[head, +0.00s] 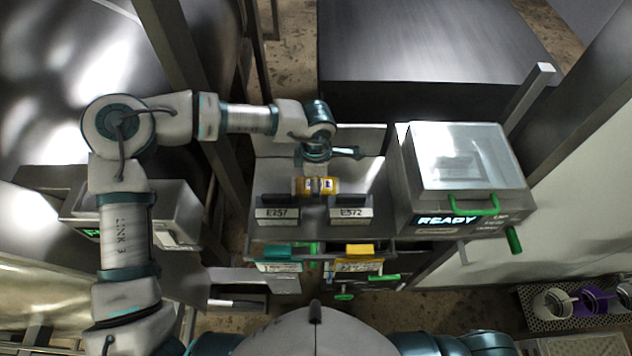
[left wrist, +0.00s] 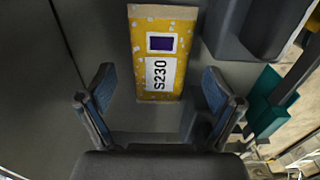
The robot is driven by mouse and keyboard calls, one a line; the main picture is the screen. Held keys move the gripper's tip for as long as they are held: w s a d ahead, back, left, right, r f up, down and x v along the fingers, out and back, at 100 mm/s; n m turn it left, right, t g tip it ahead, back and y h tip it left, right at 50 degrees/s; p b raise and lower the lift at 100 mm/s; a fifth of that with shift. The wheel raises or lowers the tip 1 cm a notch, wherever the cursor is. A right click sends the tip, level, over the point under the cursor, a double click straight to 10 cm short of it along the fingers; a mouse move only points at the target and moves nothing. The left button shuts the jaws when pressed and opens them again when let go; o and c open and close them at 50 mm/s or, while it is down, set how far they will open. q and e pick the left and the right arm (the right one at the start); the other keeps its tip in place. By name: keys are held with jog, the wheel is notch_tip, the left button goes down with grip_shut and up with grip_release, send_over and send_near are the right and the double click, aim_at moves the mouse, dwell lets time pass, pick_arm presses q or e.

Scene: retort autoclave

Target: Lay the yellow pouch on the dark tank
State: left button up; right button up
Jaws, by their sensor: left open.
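The yellow pouch (head: 303,187) lies on the grey metal bench, between and just behind two labelled grey blocks. In the left wrist view the pouch (left wrist: 178,75) has a white label reading S230 and a dark purple square. My left gripper (head: 331,153) is just behind the pouch in the head view. In the wrist view the left gripper (left wrist: 158,100) is open and empty, with the pouch beyond and between its fingers. A large dark box (head: 420,40) stands at the back; I cannot tell whether it is the dark tank. My right gripper is out of view.
Grey blocks marked E257 (head: 277,213) and E572 (head: 351,213) stand at the bench front. A machine (head: 460,160) reading READY, with green handles, stands right. Teal (head: 278,252) and yellow (head: 353,251) topped items sit below the front edge. A post (head: 180,70) rises left.

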pick_arm(q)
jog(key=shift+w+f, duration=0.1)
jog(key=shift+f, duration=0.55)
jog(key=shift+r, duration=0.1)
jog(key=c, duration=1.3)
